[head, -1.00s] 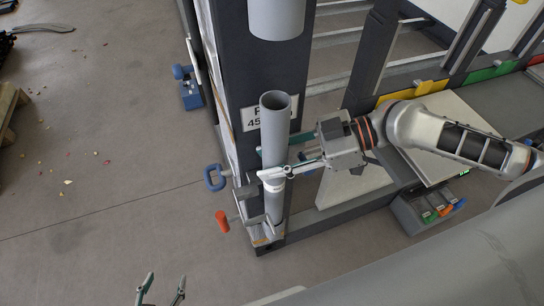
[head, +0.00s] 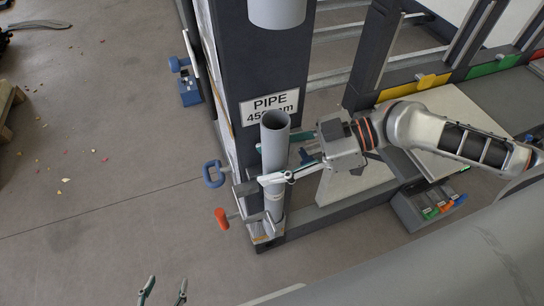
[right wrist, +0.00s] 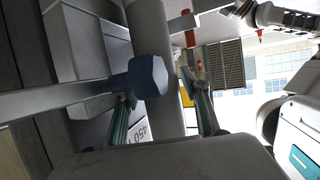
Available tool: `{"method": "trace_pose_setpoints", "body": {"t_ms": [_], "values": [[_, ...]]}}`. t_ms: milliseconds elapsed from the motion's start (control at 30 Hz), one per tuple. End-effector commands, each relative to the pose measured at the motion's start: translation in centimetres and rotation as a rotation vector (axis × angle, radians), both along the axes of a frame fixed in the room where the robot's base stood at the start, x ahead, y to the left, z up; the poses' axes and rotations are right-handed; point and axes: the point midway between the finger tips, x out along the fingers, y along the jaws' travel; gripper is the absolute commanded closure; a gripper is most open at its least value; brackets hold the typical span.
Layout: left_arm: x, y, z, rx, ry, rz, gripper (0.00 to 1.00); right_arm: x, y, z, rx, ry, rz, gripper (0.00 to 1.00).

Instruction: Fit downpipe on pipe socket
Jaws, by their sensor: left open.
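The grey downpipe (head: 274,150) stands upright beside the dark post in the head view, its open top showing. Its lower end is at the pipe socket (head: 265,229) by the post's foot; I cannot tell how deep it sits. My right gripper (head: 274,165) has its fingers on either side of the pipe, one in front and one behind. In the right wrist view the fingers (right wrist: 157,86) are spread, with a gap beside the pipe. My left gripper (head: 162,289) is open and empty at the bottom left, away from the pipe.
A fixed grey pipe (head: 277,12) hangs above the downpipe, with a clear gap between. A blue handle (head: 213,174) and an orange-red handle (head: 222,218) stick out left of the pipe. A PIPE sign (head: 269,106) is on the post. The floor to the left is mostly free.

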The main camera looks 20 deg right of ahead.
Motion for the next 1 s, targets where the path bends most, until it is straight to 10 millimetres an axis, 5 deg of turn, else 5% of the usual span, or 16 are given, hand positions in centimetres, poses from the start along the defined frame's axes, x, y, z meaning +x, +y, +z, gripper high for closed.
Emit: {"method": "trace_pose_setpoints", "body": {"t_ms": [533, 1000], "values": [[0.0, 0.0, -0.1, 0.0, 0.001, 0.0, 0.47, 0.3, -0.9, -0.4, -0.013, 0.002, -0.011, 0.48], [-0.1, 0.1, -0.2, 0.007, 0.005, -0.001, 0.47, -1.4, -6.0, 2.1, -0.012, 0.002, -0.009, 0.48]]}}
